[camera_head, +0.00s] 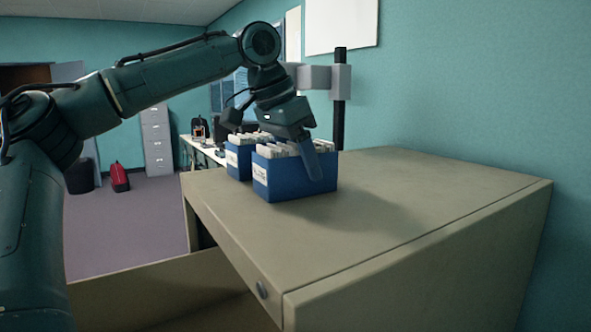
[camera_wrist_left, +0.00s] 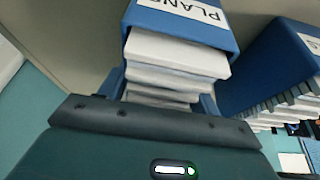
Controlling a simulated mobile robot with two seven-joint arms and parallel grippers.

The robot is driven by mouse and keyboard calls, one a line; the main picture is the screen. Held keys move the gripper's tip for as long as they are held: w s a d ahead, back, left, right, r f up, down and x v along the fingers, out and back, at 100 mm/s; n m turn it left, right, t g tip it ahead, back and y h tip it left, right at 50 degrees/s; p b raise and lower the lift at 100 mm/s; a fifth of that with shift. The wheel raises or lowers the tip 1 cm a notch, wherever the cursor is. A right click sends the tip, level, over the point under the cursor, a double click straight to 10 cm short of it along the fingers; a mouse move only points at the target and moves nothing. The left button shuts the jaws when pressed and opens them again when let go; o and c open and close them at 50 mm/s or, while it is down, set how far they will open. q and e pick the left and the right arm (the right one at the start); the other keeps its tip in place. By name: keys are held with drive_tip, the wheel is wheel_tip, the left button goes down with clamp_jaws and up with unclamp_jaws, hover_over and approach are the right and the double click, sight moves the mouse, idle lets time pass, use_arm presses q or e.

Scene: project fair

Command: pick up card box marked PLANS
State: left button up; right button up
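The blue card box marked PLANS (camera_head: 285,187) stands upright on the cabinet top, filled with white cards. Its label is small in the head view but reads PLANS in the wrist view (camera_wrist_left: 180,12). My left gripper (camera_head: 306,160) points down over this box. One finger shows in front of the box's near side; the other is hidden in the head view. In the wrist view the cards lie between the fingers, and contact with the box walls cannot be made out. My right gripper is not in view.
A second blue card box (camera_head: 238,160) stands close behind and left, also on the right in the wrist view (camera_wrist_left: 272,65). The cabinet top (camera_head: 410,205) is clear to the right and front. A dark upright post (camera_head: 341,100) with grey blocks stands behind the boxes.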

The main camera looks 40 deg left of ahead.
use_arm(q)
drive_tip(key=c, duration=0.7)
drive_tip(key=shift+r, duration=0.15)
